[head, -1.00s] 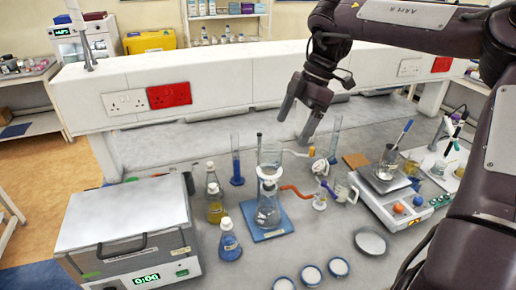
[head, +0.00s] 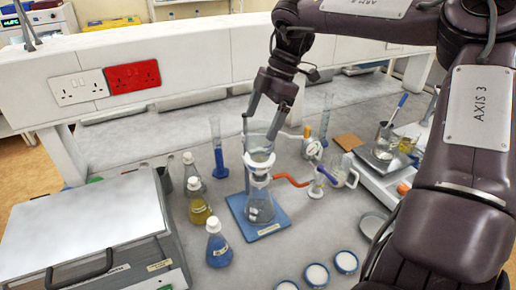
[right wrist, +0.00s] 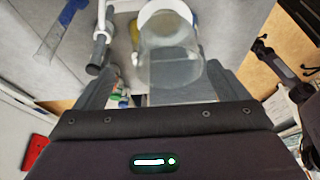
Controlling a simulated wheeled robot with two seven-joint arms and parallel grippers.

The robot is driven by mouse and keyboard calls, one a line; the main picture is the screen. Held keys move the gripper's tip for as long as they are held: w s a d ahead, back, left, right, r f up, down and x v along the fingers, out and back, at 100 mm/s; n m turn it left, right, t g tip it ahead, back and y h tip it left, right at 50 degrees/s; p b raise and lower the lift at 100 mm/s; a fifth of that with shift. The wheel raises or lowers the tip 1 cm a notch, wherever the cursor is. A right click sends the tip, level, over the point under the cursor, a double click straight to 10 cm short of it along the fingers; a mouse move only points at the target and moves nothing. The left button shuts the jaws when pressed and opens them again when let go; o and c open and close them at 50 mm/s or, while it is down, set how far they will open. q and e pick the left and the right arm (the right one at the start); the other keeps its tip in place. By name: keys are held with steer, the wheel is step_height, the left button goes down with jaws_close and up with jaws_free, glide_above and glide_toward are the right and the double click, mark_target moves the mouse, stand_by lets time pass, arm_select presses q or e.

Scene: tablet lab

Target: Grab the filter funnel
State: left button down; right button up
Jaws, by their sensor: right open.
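The filter funnel (head: 259,148) is a clear glass cup with a white collar, upright on top of a clear flask (head: 260,208) that stands on a blue mat (head: 270,228). My right gripper (head: 260,122) is open and comes down from above, with its fingers at the funnel's upper part. In the right wrist view the funnel (right wrist: 172,62) shows between the spread fingers, with the white ring beyond it. I cannot tell whether a finger touches the glass. My left gripper is not in view.
An orange hose (head: 292,181) runs right from the flask setup. A blue-based cylinder (head: 217,150), a yellow bottle (head: 199,205) and a blue bottle (head: 218,247) stand to the left. A balance (head: 378,175) is at right, and small dishes (head: 317,274) sit in front.

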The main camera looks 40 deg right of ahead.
mark_target(257, 139)
steer(key=p+x, duration=0.1)
steer(key=x, duration=0.1)
steer(key=s+p+x, duration=0.1)
steer(key=x, duration=0.2)
steer(key=shift+a+f, duration=0.1)
steer(key=shift+a, duration=0.05)
steer(key=shift+w+f, duration=0.1)
steer(key=shift+f, duration=0.2)
steer(key=c, duration=1.1)
steer(key=shift+o, duration=0.2)
steer(key=shift+r, duration=0.1)
